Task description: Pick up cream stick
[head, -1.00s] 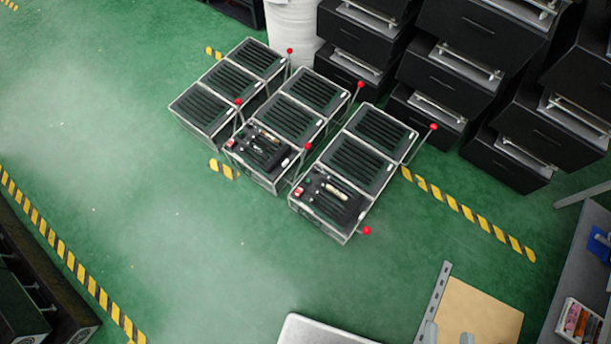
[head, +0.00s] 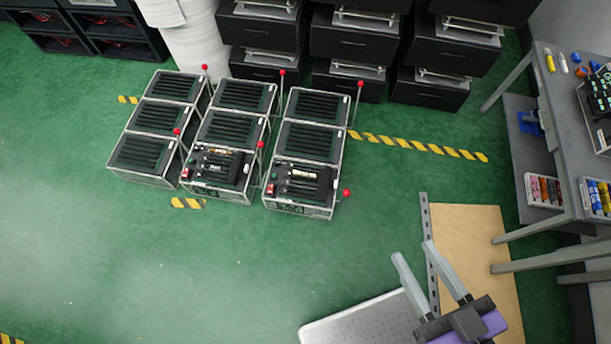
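A small pale, cream-looking stick (head: 304,173) lies on the black top panel of the front right lever fixture (head: 300,205). It is too small to make out well. My gripper (head: 413,251) is at the lower right, with its two grey fingers spread and nothing between them. It is well apart from the fixtures, to the right and nearer to me. Another small pale and orange piece (head: 219,151) lies on the front middle fixture (head: 215,192).
Red-knobbed levers (head: 346,193) stick up beside the fixtures. Black drawer units (head: 345,50) and a white cylinder (head: 192,40) stand behind. A grey table (head: 548,100) with small coloured items, including a yellow one (head: 551,62), stands at right.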

